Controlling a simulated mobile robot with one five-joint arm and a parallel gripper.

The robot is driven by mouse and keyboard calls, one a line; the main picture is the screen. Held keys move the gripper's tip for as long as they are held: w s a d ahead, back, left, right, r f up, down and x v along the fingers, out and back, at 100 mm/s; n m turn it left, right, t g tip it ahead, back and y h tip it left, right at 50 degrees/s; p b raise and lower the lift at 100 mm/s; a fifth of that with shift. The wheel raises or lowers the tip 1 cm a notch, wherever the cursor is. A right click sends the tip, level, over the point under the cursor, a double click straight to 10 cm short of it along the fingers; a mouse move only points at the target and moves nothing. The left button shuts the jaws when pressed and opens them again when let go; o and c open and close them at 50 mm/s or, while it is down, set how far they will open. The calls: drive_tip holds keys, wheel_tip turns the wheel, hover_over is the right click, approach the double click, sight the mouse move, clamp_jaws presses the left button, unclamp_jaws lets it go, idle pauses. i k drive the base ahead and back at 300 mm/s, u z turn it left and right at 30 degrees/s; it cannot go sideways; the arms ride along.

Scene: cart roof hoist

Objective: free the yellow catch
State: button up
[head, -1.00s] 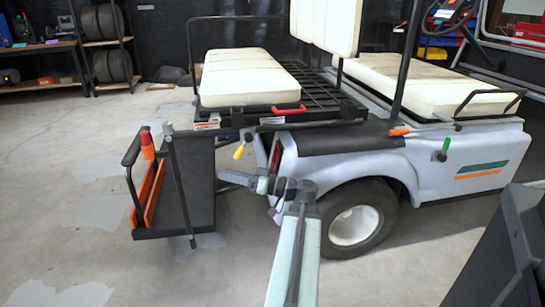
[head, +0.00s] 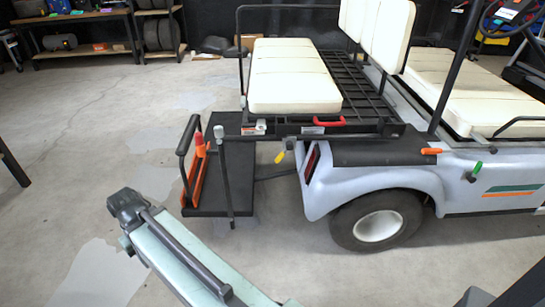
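The small yellow catch (head: 279,157) hangs slanting down to the left at the rear of the cart (head: 390,180), under the edge of the black rack and left of the tail light. Nothing touches its visible yellow end. My arm lies low at the left front, well apart from the catch. My gripper is not in view, so I cannot see its fingers or whether it holds anything.
A black rear platform (head: 215,190) with an orange edge and dark handle sticks out left of the catch; an upright grey bar (head: 224,170) stands beside it. A red handle (head: 329,121), orange lever (head: 431,151) and green lever (head: 476,168) are also on the cart. Left floor is mostly clear.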

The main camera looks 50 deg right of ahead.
sight(283, 153)
drive_tip(key=u, duration=1.55)
drive_tip(key=k, duration=0.6)
drive_tip(key=z, duration=1.25)
